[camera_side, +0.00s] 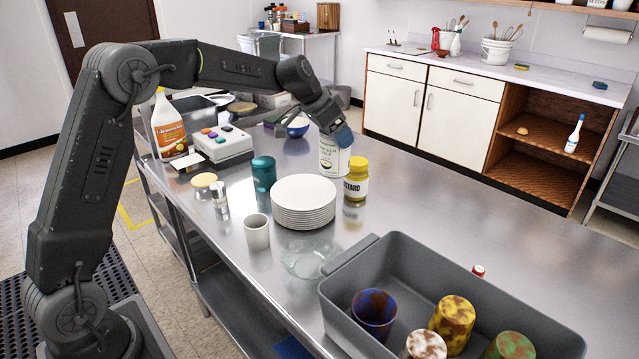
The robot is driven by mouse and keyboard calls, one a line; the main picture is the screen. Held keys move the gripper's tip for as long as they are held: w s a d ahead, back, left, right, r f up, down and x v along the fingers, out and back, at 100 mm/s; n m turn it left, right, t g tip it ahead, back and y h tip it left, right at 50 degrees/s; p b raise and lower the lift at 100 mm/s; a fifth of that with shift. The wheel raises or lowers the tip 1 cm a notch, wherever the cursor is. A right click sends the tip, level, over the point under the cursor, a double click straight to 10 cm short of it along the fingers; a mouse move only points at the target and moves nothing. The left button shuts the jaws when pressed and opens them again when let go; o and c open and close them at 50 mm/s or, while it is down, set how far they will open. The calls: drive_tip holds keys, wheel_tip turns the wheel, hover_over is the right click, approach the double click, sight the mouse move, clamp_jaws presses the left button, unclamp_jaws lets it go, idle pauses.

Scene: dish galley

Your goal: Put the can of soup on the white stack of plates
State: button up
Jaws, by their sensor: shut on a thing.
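The can of soup (332,158) is white with dark print and stands upright in the side view, behind and to the right of the plates. My gripper (338,137) comes down on it from above and is shut on its upper part; the fingers are partly hidden. I cannot tell whether the can touches the table or is slightly above it. The white stack of plates (303,202) sits on the steel table, with a bare top plate.
A yellow mustard jar (356,180) stands close beside the can. A teal cup (264,173), a white cup (257,232) and a clear glass dish (303,262) surround the plates. A grey bin (440,262) with several mottled cups fills the front right.

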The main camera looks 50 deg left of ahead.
drive_tip(key=s+a+r+n+y, duration=0.1)
drive_tip(key=s+a+r, duration=0.2)
drive_tip(key=s+a, duration=0.35)
drive_tip(key=s+a+r+n+y, duration=0.1)
drive_tip(key=s+a+r+n, duration=0.1)
drive_tip(key=s+a, duration=0.5)
drive_tip(key=w+d+f, duration=0.7)
drive_tip(key=w+f, duration=0.1)
drive_tip(key=f, duration=0.2)
drive_tip(key=shift+w+d+f, duration=0.25)
drive_tip(key=shift+w+f, duration=0.05)
drive_tip(key=shift+f, duration=0.05)
drive_tip(key=shift+f, duration=0.15)
drive_tip(key=o, duration=1.5)
drive_tip(key=shift+f, duration=0.1)
